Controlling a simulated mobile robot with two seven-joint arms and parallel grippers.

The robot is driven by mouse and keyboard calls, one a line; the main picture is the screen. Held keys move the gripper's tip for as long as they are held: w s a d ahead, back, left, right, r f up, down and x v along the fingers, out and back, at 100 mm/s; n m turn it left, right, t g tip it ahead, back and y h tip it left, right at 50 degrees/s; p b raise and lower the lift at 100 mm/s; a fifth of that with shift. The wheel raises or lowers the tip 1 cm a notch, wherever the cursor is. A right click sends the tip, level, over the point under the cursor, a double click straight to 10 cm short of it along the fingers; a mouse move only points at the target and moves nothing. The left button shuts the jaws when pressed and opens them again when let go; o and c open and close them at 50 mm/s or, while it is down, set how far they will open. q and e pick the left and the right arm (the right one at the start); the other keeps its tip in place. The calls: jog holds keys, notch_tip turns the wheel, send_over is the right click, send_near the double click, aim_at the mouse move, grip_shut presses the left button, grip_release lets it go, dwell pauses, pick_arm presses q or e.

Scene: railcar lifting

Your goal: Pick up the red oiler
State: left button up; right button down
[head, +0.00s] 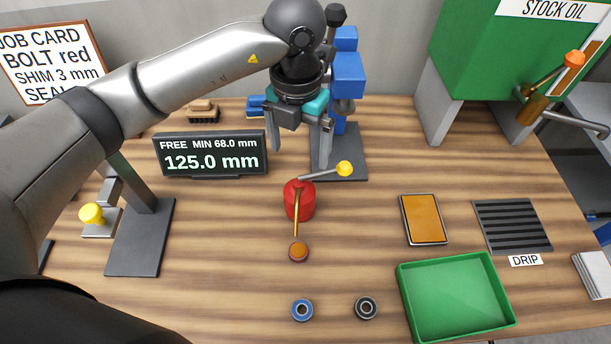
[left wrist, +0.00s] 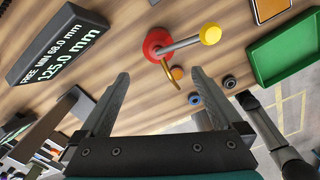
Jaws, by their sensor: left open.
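The red oiler (head: 299,201) stands upright on the wooden bench in the head view. It has a thin brass spout pointing to the front and a grey lever with a yellow knob (head: 344,169) to the right. My left gripper (head: 299,145) is open and empty, above and behind the oiler, with its fingers pointing down. In the left wrist view the oiler (left wrist: 157,45) shows beyond the fingertips, apart from them, and the open left gripper (left wrist: 160,85) has nothing between its fingers. My right gripper is not in view.
A display (head: 210,153) reading 125.0 mm stands left of the oiler. A blue device (head: 347,75) stands behind. An orange-brown disc (head: 298,251) lies under the spout tip. Two rings, an orange pad (head: 423,219) and a green tray (head: 403,291) lie in front and right.

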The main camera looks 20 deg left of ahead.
aim_at(299, 185)
pick_arm(q)
jog(key=f, duration=0.9)
jog(key=shift+s, duration=0.25)
jog(key=shift+f, duration=0.45)
notch_tip(299, 185, down, 5)
jog(key=shift+w+a+f+p, duration=0.1)
jog(key=shift+w+a+p, duration=0.05)
jog(key=shift+p, duration=0.35)
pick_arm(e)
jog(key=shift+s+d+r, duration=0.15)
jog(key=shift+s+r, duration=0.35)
pick_arm(q)
grip_shut()
